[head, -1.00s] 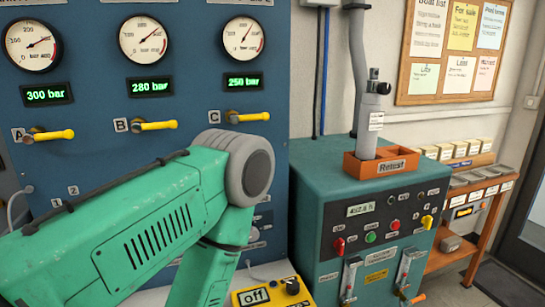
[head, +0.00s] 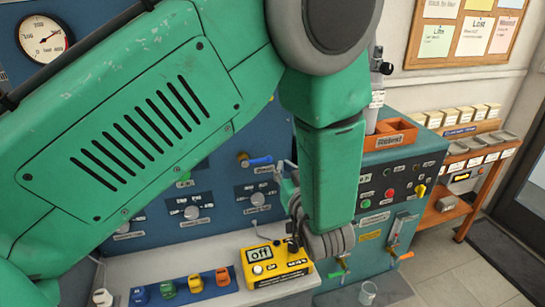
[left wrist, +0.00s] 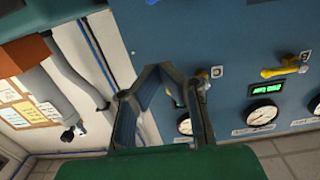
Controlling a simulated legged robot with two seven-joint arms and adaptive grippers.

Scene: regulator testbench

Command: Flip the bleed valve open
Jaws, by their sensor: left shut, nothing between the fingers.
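A blue lever (head: 258,161) on a brass fitting sits on the blue panel; its small label cannot be read, so I cannot confirm it is the bleed valve. My left arm crosses the head view. Grey parts of my left gripper (head: 284,178) show beside the forearm, just right of and below the lever; contact cannot be told. In the left wrist view the gripper (left wrist: 158,72) is shut and empty in front of the panel edge. There the picture is upside down, with a yellow lever (left wrist: 285,70) at right and a brass fitting (left wrist: 203,79) beside the fingers. My right gripper is not seen.
A yellow box (head: 275,268) marked Off stands on the ledge under my wrist. The teal test cabinet (head: 405,165), with an orange tray (head: 395,135) on top, is at right. A pressure gauge (head: 45,38) shows upper left; my arm hides much of the panel.

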